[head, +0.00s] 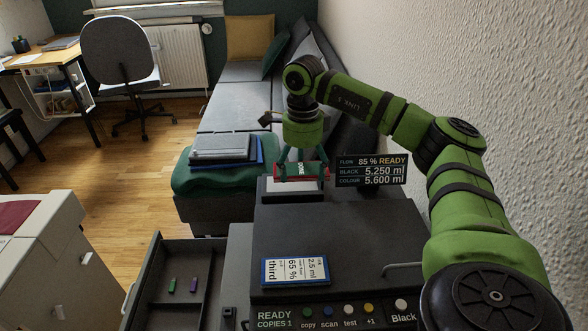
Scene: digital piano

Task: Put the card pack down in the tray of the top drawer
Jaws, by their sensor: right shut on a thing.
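The open drawer (152,262) is at the lower left, apart from the gripper. Its dark divided tray (180,262) holds a small green item (172,285) and a small purple item (194,285). My left gripper is not in view.
The dark machine (370,250) has a display sign (371,171), a blue-edged label panel (295,271) and a row of buttons (348,310) in front. A textured wall (480,80) is close on the right. A green cushion with books (222,150) lies behind left.

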